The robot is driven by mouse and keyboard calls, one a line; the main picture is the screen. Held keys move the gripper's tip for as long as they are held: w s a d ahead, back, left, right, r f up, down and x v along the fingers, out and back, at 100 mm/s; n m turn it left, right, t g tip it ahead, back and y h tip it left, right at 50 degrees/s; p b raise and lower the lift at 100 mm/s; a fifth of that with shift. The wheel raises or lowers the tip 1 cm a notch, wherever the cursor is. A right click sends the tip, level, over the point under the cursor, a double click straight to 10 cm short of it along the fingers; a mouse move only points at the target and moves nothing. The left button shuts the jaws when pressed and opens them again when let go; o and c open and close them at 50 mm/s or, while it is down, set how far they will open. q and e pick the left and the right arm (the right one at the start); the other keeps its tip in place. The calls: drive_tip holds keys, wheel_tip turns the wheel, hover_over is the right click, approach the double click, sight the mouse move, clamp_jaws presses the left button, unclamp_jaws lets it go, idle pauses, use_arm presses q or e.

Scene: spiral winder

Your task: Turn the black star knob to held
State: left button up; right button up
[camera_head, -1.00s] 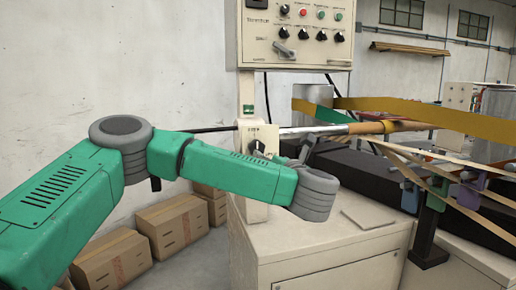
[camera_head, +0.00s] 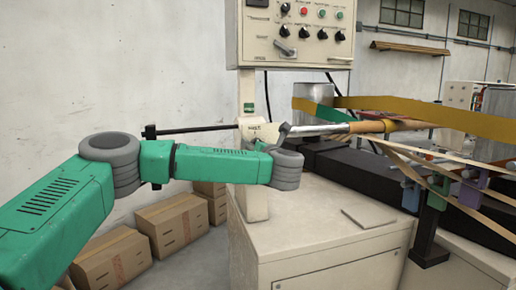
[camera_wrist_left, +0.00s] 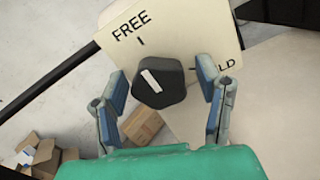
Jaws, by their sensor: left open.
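The black star knob (camera_wrist_left: 157,84) shows in the left wrist view on a cream plate (camera_wrist_left: 170,32) lettered FREE, with a second word partly covered that ends in LD. The white mark on the knob points up and left, roughly toward the tick under FREE. My left gripper (camera_wrist_left: 164,88) is open, one blue-grey finger on each side of the knob, with visible gaps. In the head view my left gripper (camera_head: 276,137) is mostly hidden behind my green wrist, at the cream knob housing (camera_head: 252,128); the knob is hidden there. My right gripper is not in view.
A control panel (camera_head: 296,35) stands above the knob housing. A metal shaft (camera_head: 315,130) with yellow bands runs to the right. The cream cabinet (camera_head: 330,250) is below, with a flat plate (camera_head: 368,217) on top. Cardboard boxes (camera_head: 172,222) stand on the floor at left.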

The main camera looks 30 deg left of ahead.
use_arm(q)
drive_tip(key=c, duration=1.2)
